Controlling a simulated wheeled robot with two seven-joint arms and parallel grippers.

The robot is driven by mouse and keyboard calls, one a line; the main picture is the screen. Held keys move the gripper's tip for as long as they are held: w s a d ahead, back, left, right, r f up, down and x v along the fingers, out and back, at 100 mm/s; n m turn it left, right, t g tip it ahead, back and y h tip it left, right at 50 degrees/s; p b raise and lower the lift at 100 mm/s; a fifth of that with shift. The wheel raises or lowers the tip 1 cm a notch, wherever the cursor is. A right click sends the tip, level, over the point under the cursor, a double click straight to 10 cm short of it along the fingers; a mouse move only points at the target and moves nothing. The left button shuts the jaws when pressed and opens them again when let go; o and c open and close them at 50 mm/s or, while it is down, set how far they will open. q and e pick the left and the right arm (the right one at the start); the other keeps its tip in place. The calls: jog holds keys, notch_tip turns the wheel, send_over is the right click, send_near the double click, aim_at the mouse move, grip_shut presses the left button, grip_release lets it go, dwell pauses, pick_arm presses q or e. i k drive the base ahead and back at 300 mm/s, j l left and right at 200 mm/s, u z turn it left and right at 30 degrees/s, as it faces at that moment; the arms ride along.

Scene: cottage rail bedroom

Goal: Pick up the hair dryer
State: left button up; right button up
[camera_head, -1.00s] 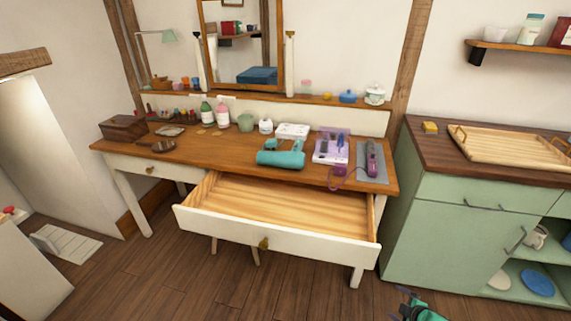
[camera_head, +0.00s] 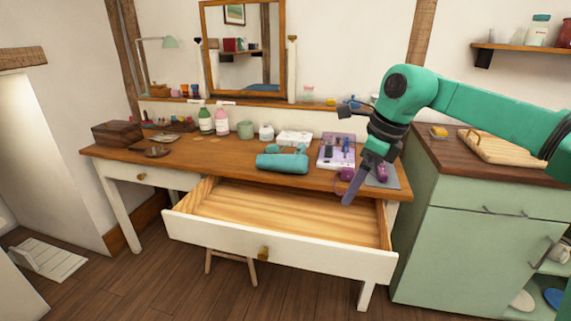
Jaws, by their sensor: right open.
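The teal hair dryer (camera_head: 282,163) lies on its side on the wooden dressing table, near the front edge and just behind the open drawer. Nothing grips it. My right gripper (camera_head: 354,186) points down over the right part of the table's front edge, to the right of the hair dryer and apart from it. It is open, with no object seen between its fingers. It partly hides a purple device (camera_head: 382,174) on a grey mat. My left gripper is out of view.
The drawer (camera_head: 260,213) stands open and empty below the tabletop. A purple-and-white box (camera_head: 336,150) and a white case (camera_head: 294,138) stand near the hair dryer. Bottles (camera_head: 206,120) stand behind. A mirror (camera_head: 243,45) stands at the back, a green cabinet (camera_head: 462,215) at right.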

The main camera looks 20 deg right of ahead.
aim_at(297, 163)
jog(key=i, duration=1.4)
